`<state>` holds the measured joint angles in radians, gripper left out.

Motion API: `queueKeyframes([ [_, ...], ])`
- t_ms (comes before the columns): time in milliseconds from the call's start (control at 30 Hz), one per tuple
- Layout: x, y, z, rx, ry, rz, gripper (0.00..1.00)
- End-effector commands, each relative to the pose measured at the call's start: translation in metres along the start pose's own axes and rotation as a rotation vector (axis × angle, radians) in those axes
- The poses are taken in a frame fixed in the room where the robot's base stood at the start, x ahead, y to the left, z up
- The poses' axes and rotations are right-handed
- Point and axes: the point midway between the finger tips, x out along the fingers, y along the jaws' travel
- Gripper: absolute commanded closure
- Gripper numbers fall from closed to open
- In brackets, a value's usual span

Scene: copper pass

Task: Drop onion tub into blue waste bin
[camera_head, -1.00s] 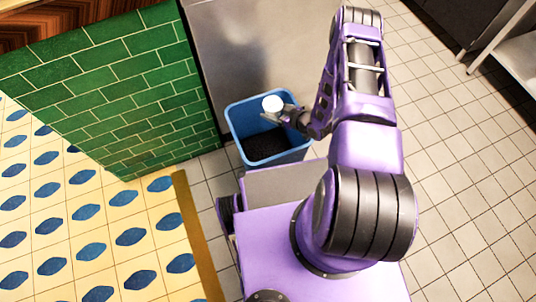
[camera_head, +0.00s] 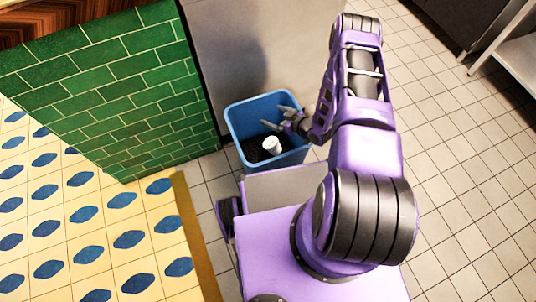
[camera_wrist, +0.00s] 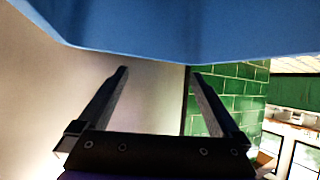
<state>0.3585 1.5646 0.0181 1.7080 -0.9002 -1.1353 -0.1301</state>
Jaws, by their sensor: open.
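The onion tub, a small white cylinder (camera_head: 271,146), is inside the blue waste bin (camera_head: 233,128) in the head view, tilted and low against the dark interior. I cannot tell whether it rests on the bottom. My gripper (camera_head: 272,116) is open and empty above the bin's opening, apart from the tub. In the wrist view, the open fingers of my gripper (camera_wrist: 158,72) have nothing between them. The blue bin (camera_wrist: 190,28) fills the top of that view; the tub is not visible there.
A grey metal panel (camera_head: 240,50) stands right behind the bin. A green tiled wall (camera_head: 110,90) is to the left, with a patterned floor (camera_head: 85,225) before it. Tiled floor (camera_head: 460,170) lies clear to the right. A metal shelf (camera_head: 510,60) stands at the far right.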

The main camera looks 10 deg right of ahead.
Motion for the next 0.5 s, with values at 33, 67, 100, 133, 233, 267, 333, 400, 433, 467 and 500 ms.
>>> queueKeyframes([
  [33, -0.008, 0.001, -0.001, 0.001, -0.002, 0.001, 0.0],
  [67, -0.013, 0.001, -0.001, 0.001, -0.002, 0.001, 0.0],
  [100, -0.02, 0.001, -0.002, 0.002, -0.002, 0.002, 0.0],
  [133, -0.027, 0.001, -0.002, 0.004, -0.002, 0.003, 0.0],
  [233, -0.051, 0.001, -0.002, 0.003, -0.002, 0.003, 0.0],
  [267, -0.059, 0.001, -0.002, 0.004, -0.002, 0.004, 0.0],
  [333, -0.076, 0.001, -0.002, 0.004, -0.002, 0.003, 0.0],
  [400, -0.094, 0.001, -0.002, 0.003, -0.002, 0.004, 0.0],
  [433, -0.101, 0.001, -0.002, 0.003, -0.002, 0.004, 0.0],
  [467, -0.108, 0.001, -0.002, 0.004, -0.001, 0.004, 0.0],
  [500, -0.117, 0.001, -0.001, 0.005, -0.002, 0.003, 0.0],
])
